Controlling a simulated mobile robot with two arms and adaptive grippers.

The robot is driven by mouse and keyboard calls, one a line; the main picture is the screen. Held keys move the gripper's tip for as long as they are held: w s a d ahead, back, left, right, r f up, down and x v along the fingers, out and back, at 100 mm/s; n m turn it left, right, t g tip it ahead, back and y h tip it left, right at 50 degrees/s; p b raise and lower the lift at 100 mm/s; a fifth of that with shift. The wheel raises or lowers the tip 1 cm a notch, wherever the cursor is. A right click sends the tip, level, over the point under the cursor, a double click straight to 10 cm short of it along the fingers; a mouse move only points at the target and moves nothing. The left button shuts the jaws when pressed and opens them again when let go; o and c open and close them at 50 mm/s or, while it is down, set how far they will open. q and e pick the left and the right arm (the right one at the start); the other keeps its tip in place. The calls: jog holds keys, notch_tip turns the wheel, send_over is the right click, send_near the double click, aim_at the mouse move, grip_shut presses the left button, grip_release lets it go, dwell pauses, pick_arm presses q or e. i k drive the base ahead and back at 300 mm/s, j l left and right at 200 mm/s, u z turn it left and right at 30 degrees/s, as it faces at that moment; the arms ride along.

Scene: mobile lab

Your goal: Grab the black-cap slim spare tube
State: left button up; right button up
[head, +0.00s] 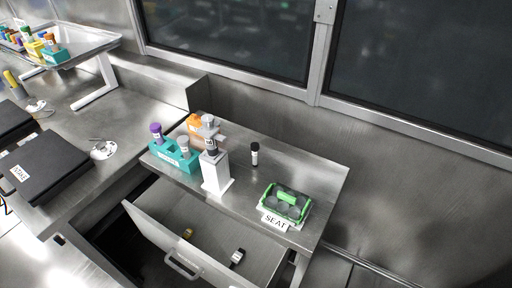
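A slim tube with a black cap (254,154) stands upright on the metal counter, right of the white stand, with a pale label band. A teal rack (168,159) at the counter's left holds a purple-capped tube (156,132) and a grey-capped tube (184,146). A small black-and-white item (238,258) lies in the open drawer; I cannot tell whether it is a capped tube. Neither of my grippers is in view.
A white stand (216,175) carries a dark-banded tube (211,147); an orange item (193,123) is behind. A green rack (285,190) sits above a "SEAT" label (275,222). An open drawer (150,222) juts below, with a yellowish item (188,234). Black cases (50,164) lie left.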

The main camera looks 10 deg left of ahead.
aim_at(255, 155)
jog(key=k+l, duration=0.1)
jog(key=l, duration=0.55)
jog(key=k+l, duration=0.1)
jog(key=l, duration=0.55)
